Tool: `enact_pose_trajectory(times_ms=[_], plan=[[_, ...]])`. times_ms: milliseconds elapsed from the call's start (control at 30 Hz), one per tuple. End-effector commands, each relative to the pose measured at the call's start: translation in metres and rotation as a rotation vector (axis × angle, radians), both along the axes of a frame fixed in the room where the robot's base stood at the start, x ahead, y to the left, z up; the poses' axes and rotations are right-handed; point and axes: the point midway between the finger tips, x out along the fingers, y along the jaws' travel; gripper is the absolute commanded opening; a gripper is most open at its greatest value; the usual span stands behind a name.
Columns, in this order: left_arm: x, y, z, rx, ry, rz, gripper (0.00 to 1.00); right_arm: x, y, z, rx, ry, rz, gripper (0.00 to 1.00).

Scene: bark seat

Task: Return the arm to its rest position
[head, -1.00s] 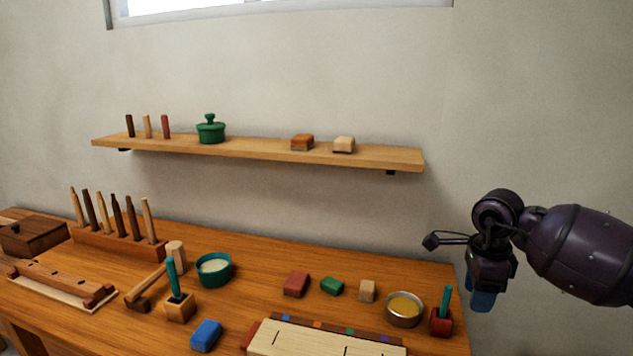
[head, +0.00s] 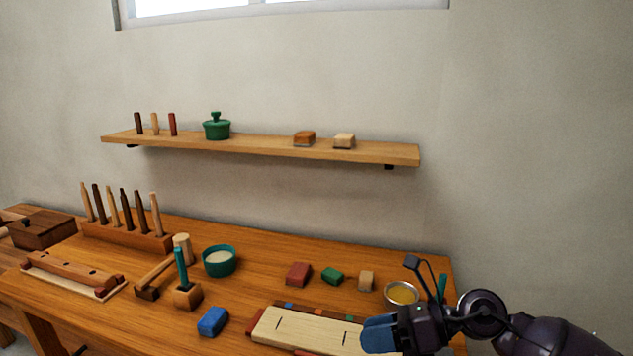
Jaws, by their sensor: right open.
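My right gripper (head: 378,334) reaches in from the lower right of the head view, in front of the right end of the workbench (head: 110,312). It is open, with nothing seen in it. Its blue fingertip pad points left and overlaps the right end of the pale wooden board (head: 300,331). My right arm (head: 545,337) runs off the lower right edge. It hides most of a teal-handled tool (head: 443,284) at the bench's right end. My left gripper is not in view.
A metal bowl (head: 402,293) stands close behind my right gripper. Red (head: 298,274), green (head: 332,276) and tan blocks (head: 366,281) lie behind the board. A blue block (head: 212,321) and a teal bowl (head: 220,261) stand left. A wall shelf (head: 260,147) hangs above.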

Motion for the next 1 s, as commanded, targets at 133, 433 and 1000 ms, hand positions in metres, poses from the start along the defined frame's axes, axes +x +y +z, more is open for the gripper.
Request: enact_pose_trajectory(times_ms=[133,433,1000], plan=[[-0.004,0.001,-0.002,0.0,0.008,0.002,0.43,-0.008,0.012,0.022,0.32,0.13,-0.168,0.46],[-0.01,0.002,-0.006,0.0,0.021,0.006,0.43,-0.002,-0.026,0.046,0.898,0.465,-0.593,0.46],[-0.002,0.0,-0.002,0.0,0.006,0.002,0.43,-0.07,-0.168,-0.078,1.644,1.263,-1.636,0.46]])
